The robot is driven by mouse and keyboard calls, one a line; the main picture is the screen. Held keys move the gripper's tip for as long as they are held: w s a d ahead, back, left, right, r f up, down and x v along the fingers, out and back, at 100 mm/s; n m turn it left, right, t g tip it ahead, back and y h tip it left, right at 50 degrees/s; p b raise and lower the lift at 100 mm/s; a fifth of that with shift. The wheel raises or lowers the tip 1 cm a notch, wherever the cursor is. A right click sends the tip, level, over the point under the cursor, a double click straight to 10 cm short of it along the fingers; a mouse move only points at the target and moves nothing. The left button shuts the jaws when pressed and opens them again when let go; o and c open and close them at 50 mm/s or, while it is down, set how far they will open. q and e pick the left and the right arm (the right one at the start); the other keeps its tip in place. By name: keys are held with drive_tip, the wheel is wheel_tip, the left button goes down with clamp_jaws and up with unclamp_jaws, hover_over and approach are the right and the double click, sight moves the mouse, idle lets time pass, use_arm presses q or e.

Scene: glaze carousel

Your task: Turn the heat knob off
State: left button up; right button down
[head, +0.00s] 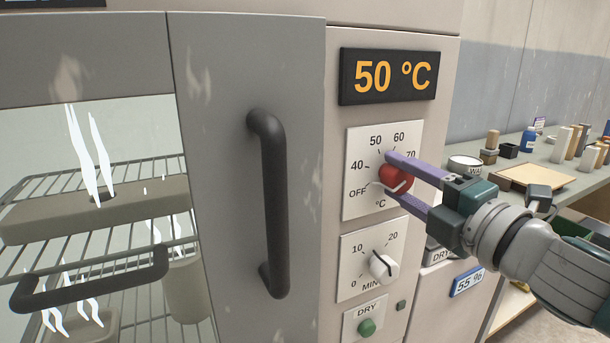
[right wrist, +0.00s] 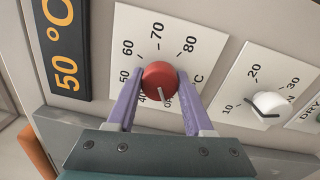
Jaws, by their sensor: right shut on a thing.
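The red heat knob (head: 396,179) sits on a white dial plate (head: 356,205) marked OFF, 40, 50, 60, 70 and °C. My right gripper (head: 388,178) is shut on the knob, with one purple finger above it and one below. In the right wrist view the knob (right wrist: 159,78) sits between the two fingertips (right wrist: 158,84). Its white mark there lies on the side near the OFF lettering, which is partly hidden. The display (head: 388,77) above the dial reads 50 °C. My left gripper is not in view.
A white MIN knob (head: 383,266) and a green DRY button (head: 366,327) are below the dial. The cabinet door has a dark vertical handle (head: 270,205) to the left. A side table (head: 570,172) with bottles and blocks stands at the right.

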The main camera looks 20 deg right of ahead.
idle(0.3)
drive_tip(key=shift+c, duration=1.4)
unclamp_jaws()
drive_tip(key=shift+s, duration=0.1)
drive_tip(key=s, duration=0.9)
drive_tip(key=shift+s+d+f+b, duration=0.15)
drive_tip(key=shift+s+d+b, duration=0.25)
